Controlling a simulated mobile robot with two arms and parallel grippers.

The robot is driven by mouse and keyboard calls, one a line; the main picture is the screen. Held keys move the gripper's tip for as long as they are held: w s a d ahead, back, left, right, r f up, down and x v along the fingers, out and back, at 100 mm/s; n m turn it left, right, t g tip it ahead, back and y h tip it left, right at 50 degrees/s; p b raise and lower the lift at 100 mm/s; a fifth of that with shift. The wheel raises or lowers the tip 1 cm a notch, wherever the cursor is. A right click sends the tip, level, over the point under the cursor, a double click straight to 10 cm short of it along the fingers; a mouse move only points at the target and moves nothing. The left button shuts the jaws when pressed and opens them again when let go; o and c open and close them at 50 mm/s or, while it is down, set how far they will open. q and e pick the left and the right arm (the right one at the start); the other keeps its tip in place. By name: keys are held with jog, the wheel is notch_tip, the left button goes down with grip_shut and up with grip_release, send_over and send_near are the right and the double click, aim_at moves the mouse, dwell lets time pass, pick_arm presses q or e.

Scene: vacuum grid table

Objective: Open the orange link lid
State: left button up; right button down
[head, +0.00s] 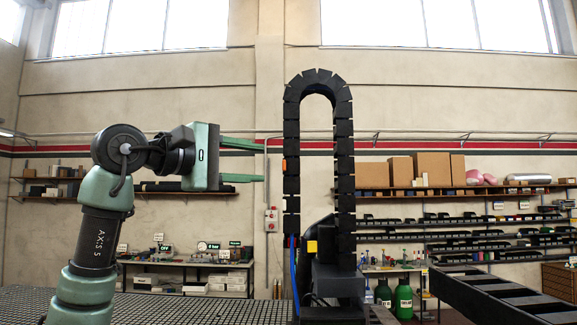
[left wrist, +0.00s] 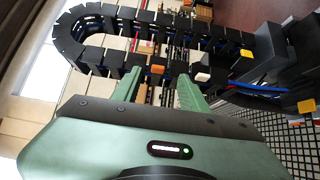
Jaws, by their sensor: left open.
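A black cable chain (head: 292,200) stands upright in an arch in the head view. The orange link lid (head: 284,166) is a small patch on the outer left side of its left run. My left gripper (head: 264,160) is open and empty, with its two green fingers pointing right, one above and one below the lid's height. A small gap shows between fingertips and chain. In the left wrist view the orange lid (left wrist: 158,69) shows just past and between the fingertips (left wrist: 158,86), apart from them. My right gripper is not in view.
A yellow-orange block (head: 312,247) sits low by the chain's base, near blue cables (head: 293,270). A pale link piece (left wrist: 203,73) shows beside the orange one in the left wrist view. A black gridded table (head: 200,305) lies below. Shelves and benches stand farther back.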

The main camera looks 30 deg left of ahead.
aim_at(291, 165)
pick_arm(q)
jog(key=w+p, duration=0.3)
jog(key=w, duration=0.4)
jog(key=shift+d+y, duration=0.3)
jog(key=shift+d, duration=0.1)
jog(key=shift+r, duration=0.1)
grip_shut()
